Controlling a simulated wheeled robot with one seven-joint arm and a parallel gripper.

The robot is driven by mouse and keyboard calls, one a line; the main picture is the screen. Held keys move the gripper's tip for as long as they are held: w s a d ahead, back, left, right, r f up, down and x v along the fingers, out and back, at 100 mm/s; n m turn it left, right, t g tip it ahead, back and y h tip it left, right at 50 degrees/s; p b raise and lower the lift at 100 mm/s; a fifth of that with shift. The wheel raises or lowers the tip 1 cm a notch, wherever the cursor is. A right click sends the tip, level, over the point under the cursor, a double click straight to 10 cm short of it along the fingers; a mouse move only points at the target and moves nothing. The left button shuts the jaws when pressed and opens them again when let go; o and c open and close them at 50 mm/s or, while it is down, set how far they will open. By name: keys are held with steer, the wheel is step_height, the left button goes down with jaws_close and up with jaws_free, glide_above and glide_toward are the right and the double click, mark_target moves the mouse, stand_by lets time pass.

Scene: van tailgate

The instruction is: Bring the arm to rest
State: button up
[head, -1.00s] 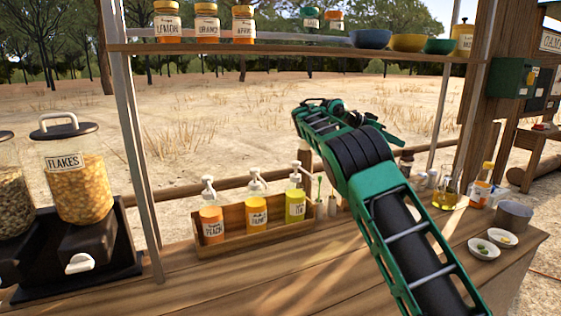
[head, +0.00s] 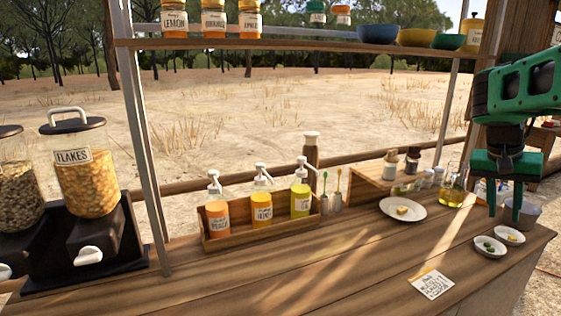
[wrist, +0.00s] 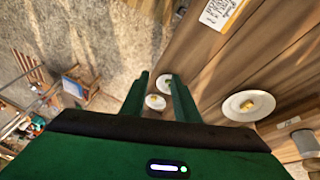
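My green gripper (head: 504,208) hangs at the right of the head view, fingers pointing down, above the right end of the wooden counter (head: 300,285). In the wrist view my gripper (wrist: 160,85) has its two fingers apart with nothing held between them. Two small white dishes lie below the fingers: one with green bits (head: 487,248) and one with yellow bits (head: 509,236). The fingers look clear of them, though the exact height is hard to tell.
A white plate (head: 415,211), an oil bottle (head: 452,190) and a pump-bottle rack (head: 250,234) stand on the counter. A card (head: 432,286) lies in front. A shelf (head: 300,45) crosses above; the front middle counter is clear.

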steer(key=s+a+f+n+y, duration=0.1)
steer(key=s+a+f, duration=0.2)
steer(key=s+a, duration=0.2)
steer(key=s+a+f+n+y, duration=0.1)
steer(key=s+a+f, duration=0.3)
steer(key=s, duration=0.6)
steer(key=s+a+f+n+y, duration=0.1)
steer(key=s+a+f+y, duration=0.1)
steer(key=s+a+f, duration=0.2)
steer(key=s+a, duration=0.2)
steer(key=s, duration=0.2)
steer(key=shift+s+a+n, duration=0.15)
steer(key=shift+n, duration=0.25)
steer(key=shift+w+f+g, duration=0.2)
steer(key=shift+w+g, duration=0.1)
steer(key=shift+w, duration=0.35)
